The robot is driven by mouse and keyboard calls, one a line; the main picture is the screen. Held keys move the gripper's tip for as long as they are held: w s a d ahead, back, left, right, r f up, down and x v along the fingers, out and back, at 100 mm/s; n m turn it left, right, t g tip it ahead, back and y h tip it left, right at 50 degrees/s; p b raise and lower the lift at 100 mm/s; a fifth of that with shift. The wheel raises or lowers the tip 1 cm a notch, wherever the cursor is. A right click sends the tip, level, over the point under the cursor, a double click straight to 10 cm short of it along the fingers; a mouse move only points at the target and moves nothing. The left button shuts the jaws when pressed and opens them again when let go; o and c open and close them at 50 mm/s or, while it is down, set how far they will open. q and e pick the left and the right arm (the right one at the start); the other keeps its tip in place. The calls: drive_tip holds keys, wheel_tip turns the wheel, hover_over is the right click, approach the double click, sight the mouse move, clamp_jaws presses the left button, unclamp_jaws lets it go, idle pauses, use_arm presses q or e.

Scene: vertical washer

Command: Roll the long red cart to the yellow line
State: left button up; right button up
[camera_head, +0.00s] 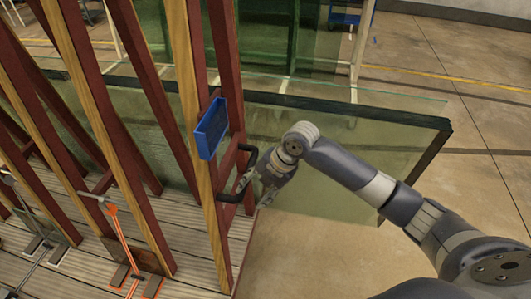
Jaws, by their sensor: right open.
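The long red cart (229,80) fills the left side, with red and wood-faced uprights on a plank deck. A blue tray (212,128) is fixed to its end uprights. A black handle (243,172) sits below the tray at the cart's near right end. My right gripper (257,194) is open right beside the handle; I cannot tell whether it touches. Its fingers are small and partly overlap the handle. The yellow line (450,81) runs across the floor at the back right. My left gripper is out of view.
A large greenish glass pane with a dark edge (400,116) stands behind my right arm and the cart's end. Orange and grey clamp-like fittings (122,240) rest on the deck. Bare concrete floor lies at the right and below the pane.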

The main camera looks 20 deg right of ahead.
drive_tip(key=w+d+r+n, duration=0.3)
drive_tip(key=w+d+r, duration=0.2)
drive_tip(key=w, duration=0.1)
drive_tip(key=b+x, duration=0.8)
drive_tip(key=x, duration=0.2)
drive_tip(key=shift+w, duration=0.15)
drive_tip(key=shift+b+x, duration=0.6)
drive_tip(key=shift+x, duration=0.5)
drive_tip(key=shift+a+r, duration=0.1)
drive_tip(key=shift+r, duration=0.05)
drive_tip(key=shift+c, duration=0.6)
clamp_jaws()
drive_tip(key=shift+w, duration=0.1)
drive_tip(key=shift+a, duration=0.1)
